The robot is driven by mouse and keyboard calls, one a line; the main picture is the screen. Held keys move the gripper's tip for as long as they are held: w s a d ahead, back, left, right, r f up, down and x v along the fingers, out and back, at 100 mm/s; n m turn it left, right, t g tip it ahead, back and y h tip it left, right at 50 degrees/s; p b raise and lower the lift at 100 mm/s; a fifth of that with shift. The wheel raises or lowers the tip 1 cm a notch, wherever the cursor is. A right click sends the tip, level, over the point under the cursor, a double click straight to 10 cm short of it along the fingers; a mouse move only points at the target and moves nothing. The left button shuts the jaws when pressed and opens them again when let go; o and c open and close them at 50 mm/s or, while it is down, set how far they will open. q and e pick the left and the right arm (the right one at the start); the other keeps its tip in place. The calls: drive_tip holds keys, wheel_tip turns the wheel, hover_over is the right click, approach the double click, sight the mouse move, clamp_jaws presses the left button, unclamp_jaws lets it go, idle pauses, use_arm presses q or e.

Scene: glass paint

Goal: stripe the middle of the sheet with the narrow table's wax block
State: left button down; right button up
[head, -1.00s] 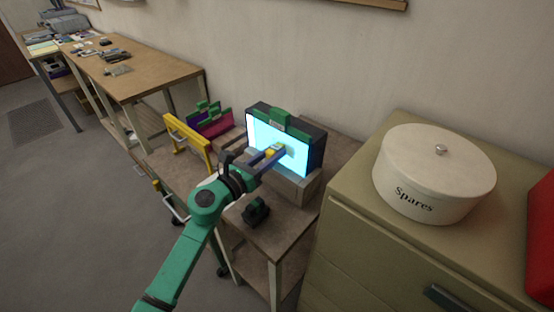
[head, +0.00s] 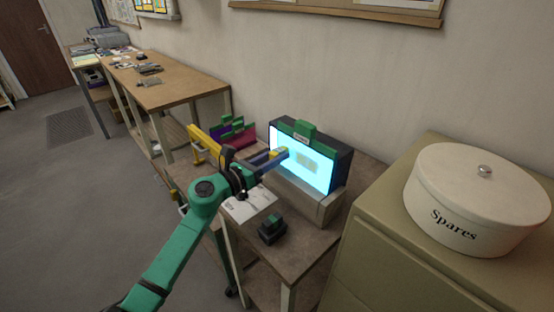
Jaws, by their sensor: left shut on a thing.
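The lit sheet (head: 318,174) glows pale cyan in an upright dark frame with a green clip on top, on the narrow table (head: 300,243). A duller greyish patch (head: 307,161) shows near the middle of the sheet. My left gripper (head: 275,158) is at the left part of the sheet, shut on a small block, taken as the wax block, with yellow showing between the fingers. The fingers mostly hide the block, and I cannot tell whether it touches the sheet. My right gripper is not in view.
A dark block with a green top (head: 272,229) sits at the table's front. A white paper (head: 250,204) lies beside my arm. Purple and magenta panels (head: 236,134) stand left of the frame. A white "Spares" tin (head: 470,205) stands on the cabinet (head: 385,235) at right.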

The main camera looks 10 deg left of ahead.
use_arm(q)
drive_tip(key=v, duration=0.5)
drive_tip(key=shift+s+a, duration=0.2)
drive_tip(key=shift+s, duration=0.15)
drive_tip(key=b+v, duration=0.1)
drive_tip(key=v, duration=0.2)
idle(0.4)
